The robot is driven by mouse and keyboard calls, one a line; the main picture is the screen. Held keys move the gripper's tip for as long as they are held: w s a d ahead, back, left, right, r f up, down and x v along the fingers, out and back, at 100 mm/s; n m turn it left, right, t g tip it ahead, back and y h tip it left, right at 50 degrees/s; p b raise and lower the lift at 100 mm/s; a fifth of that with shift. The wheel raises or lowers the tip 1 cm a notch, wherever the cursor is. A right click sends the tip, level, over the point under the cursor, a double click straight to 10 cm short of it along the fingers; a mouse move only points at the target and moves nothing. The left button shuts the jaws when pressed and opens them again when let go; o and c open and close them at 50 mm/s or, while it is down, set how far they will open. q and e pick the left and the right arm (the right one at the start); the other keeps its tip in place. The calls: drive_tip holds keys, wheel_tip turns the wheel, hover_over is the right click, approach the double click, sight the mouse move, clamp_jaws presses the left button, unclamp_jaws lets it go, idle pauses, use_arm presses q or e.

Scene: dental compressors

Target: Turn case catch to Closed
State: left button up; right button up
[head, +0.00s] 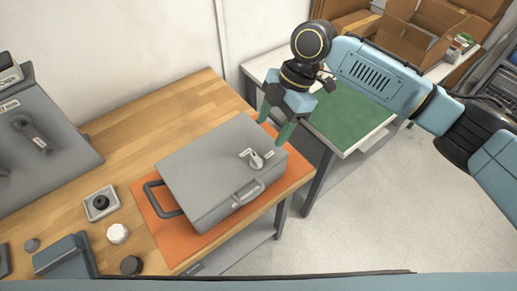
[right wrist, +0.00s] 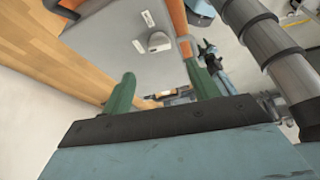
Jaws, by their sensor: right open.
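The grey case (head: 205,170) lies flat and closed on an orange mat (head: 160,226) on the wooden table. Its catch (head: 254,158), a small light knob with white labels beside it, sits on the lid near the right corner. The catch also shows in the right wrist view (right wrist: 157,42) on the grey lid (right wrist: 110,45). My right gripper (head: 275,122) is open and empty, with green fingers pointing down above the far right edge of the case, apart from the catch. In the right wrist view its fingers (right wrist: 160,92) stand wide apart. My left gripper is not in view.
A grey machine (head: 45,140) with a lever stands at the left. A small square switch (head: 101,203), a white knob (head: 117,233) and a blue-grey block (head: 65,256) lie on the table's left part. Behind are a green-topped table (head: 345,115) and cardboard boxes (head: 415,30).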

sight(257, 158)
drive_tip(key=x, duration=0.9)
drive_tip(key=shift+s+a+f+p, duration=0.2)
drive_tip(key=shift+f+p, duration=0.1)
drive_tip(key=shift+p, duration=0.1)
